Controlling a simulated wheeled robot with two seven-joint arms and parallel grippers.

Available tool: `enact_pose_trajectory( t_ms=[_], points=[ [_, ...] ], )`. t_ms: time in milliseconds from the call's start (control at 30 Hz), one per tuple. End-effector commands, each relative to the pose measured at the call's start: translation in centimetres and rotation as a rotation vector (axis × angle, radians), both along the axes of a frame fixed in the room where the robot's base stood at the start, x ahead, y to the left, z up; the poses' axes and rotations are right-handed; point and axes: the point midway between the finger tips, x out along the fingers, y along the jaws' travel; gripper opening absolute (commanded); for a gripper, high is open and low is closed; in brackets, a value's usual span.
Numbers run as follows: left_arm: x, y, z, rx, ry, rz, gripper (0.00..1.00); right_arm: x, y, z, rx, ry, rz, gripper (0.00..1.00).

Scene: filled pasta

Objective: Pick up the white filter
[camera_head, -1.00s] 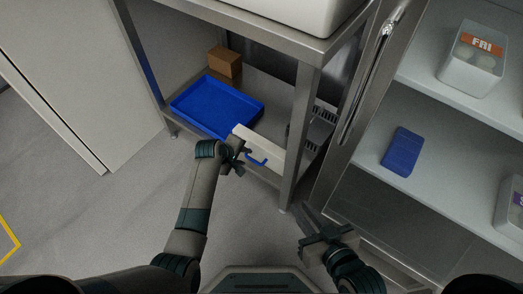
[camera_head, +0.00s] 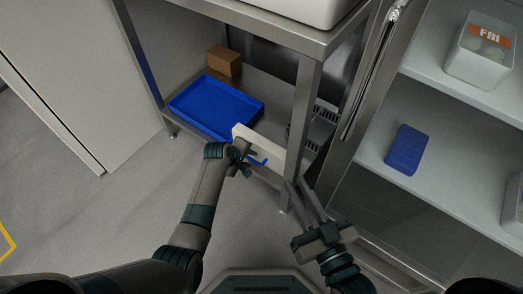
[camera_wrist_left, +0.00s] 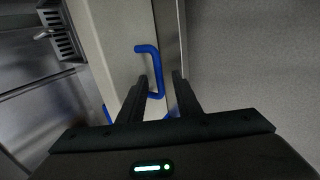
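The white filter (camera_head: 262,143) is a long white piece with a blue handle (camera_head: 258,161). It lies at the front of the lower shelf, right of the blue tray. My left gripper (camera_head: 247,158) is beside its front face, close to the handle. In the left wrist view, the white face (camera_wrist_left: 112,50) and blue handle (camera_wrist_left: 150,68) show ahead of the left fingers (camera_wrist_left: 158,92). These fingers are apart, with the handle's lower end seen between them; contact cannot be told. My right gripper (camera_head: 297,184) is open and empty, right of the filter near the table leg.
A blue tray (camera_head: 180,101) and a brown box (camera_head: 225,61) are on the lower shelf. A steel table leg (camera_head: 304,125) stands right of the filter. An open cabinet at right holds a blue item (camera_head: 407,150) and a tub marked FRI (camera_head: 480,60). Floor at left is clear.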

Motion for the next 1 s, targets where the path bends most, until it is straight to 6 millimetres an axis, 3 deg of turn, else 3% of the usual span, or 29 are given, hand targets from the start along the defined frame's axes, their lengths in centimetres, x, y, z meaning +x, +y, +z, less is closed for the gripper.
enact_pose_trajectory(
  t_ms=[333,467,1000],
  points=[
    [-0.02,0.00,0.01,0.000,0.000,0.000,0.31,0.01,0.00,-0.01,-0.001,0.002,0.000,0.16],
    [-0.03,0.01,0.01,0.000,0.000,0.000,0.00,0.02,-0.01,0.00,-0.001,0.002,0.000,0.16],
    [0.01,-0.01,0.43,-0.001,-0.001,0.000,0.00,0.00,-0.02,-0.18,-0.004,0.018,0.001,0.16]
  ],
)
